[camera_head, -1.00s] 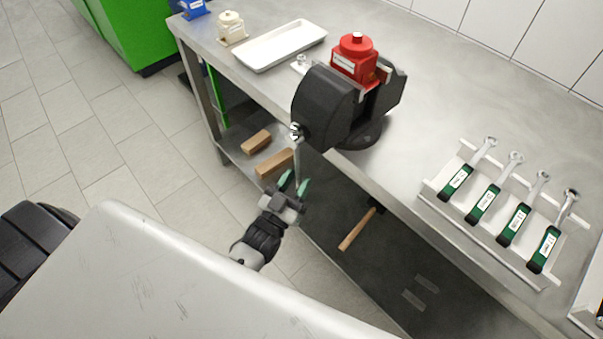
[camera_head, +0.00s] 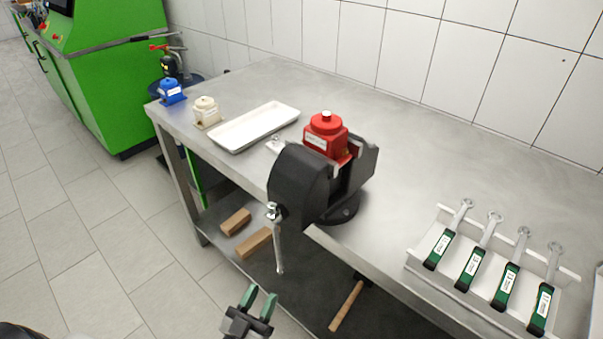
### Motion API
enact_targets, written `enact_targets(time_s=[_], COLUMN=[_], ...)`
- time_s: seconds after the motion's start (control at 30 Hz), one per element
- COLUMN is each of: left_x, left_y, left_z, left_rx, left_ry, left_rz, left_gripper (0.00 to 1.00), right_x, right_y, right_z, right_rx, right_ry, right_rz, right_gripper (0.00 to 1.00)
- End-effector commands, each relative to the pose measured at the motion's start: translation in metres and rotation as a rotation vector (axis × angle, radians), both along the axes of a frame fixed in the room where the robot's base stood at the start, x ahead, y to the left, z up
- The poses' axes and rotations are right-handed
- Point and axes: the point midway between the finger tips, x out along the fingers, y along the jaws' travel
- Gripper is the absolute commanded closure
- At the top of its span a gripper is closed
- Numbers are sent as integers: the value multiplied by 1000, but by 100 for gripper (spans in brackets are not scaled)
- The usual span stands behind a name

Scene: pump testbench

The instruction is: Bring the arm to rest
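My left gripper (camera_head: 257,306) shows at the bottom of the head view, its two green-tipped fingers spread apart with nothing between them. It is in front of the workbench, below and apart from the hanging handle (camera_head: 279,248) of the black vise (camera_head: 300,190). The vise stands on the bench edge, with a red pump part (camera_head: 326,137) between its jaws. My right gripper does not show.
The metal workbench (camera_head: 400,130) carries a white tray (camera_head: 255,127), a beige part (camera_head: 207,112), a blue part (camera_head: 171,93) and a rack (camera_head: 415,262) of green-handled wrenches. Wooden blocks (camera_head: 254,243) and a hammer (camera_head: 346,305) lie on the lower shelf. Floor at left is clear.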

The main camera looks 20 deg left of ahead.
Motion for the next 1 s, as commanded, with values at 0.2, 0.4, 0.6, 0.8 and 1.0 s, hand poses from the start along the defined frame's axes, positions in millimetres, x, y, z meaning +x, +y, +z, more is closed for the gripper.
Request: enact_targets(time_s=[0.2,0.4,0.6,0.8,1.0], left_x=[0,-22,-100,-209,-281], left_y=[-1,-4,0,13,25], left_z=[-28,-152,-285,-368,-394], left_rx=[14,85,182,281,344], left_ry=[93,518,1037,1507,1774], left_rz=[-1,-13,-33,-55,-68], left_gripper=[62,62,62,62,62], right_x=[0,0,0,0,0], right_y=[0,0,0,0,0], right_z=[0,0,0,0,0], right_rx=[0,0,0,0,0], right_ry=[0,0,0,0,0], right_rz=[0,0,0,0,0], right_gripper=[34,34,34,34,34])
